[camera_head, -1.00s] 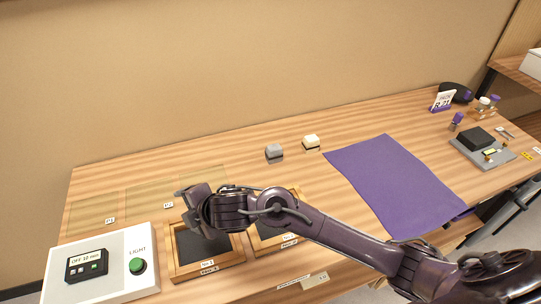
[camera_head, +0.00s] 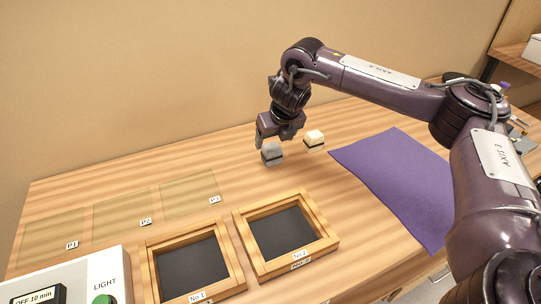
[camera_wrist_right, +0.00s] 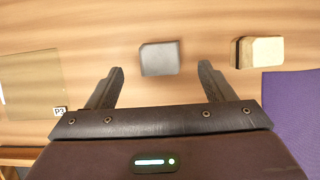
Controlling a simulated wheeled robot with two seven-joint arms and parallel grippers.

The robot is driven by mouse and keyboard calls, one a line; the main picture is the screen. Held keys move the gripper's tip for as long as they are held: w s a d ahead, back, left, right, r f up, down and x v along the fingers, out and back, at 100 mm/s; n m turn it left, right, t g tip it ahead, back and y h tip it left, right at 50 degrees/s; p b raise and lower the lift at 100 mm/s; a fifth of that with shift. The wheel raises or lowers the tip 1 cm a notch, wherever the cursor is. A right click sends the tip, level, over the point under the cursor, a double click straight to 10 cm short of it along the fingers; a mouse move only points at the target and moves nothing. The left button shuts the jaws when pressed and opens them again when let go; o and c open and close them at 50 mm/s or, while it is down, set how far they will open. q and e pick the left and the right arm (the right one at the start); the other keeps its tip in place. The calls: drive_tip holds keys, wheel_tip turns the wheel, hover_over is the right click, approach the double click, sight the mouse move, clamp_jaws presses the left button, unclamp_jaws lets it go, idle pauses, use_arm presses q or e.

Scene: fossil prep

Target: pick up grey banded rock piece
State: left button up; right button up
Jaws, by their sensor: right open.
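The grey banded rock piece (camera_head: 272,154) stands on the wooden table, a small grey block with a dark band low on its side. In the right wrist view the grey piece (camera_wrist_right: 160,58) lies just beyond and between the two fingertips, apart from both. My right gripper (camera_head: 279,138) points down close above and behind the grey piece. Its fingers are open and empty, and it also shows in the right wrist view (camera_wrist_right: 160,75). My left gripper is not in view.
A cream banded piece (camera_head: 314,141) stands just right of the grey one. A purple cloth (camera_head: 395,175) lies further right. Two wooden trays with dark insides, No.1 (camera_head: 154,277) and No.2 (camera_head: 322,246), lie in front. Marked squares P1, P2 and P3 (camera_head: 190,193) are at left.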

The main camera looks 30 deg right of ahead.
sight(273, 148)
drive_tip(key=x, duration=0.7)
drive_tip(key=shift+s+f+p, duration=0.2)
drive_tip(key=shift+p, duration=0.15)
drive_tip(key=shift+r, duration=0.1)
drive_tip(key=c, duration=1.2)
drive_tip(key=shift+c, duration=0.2)
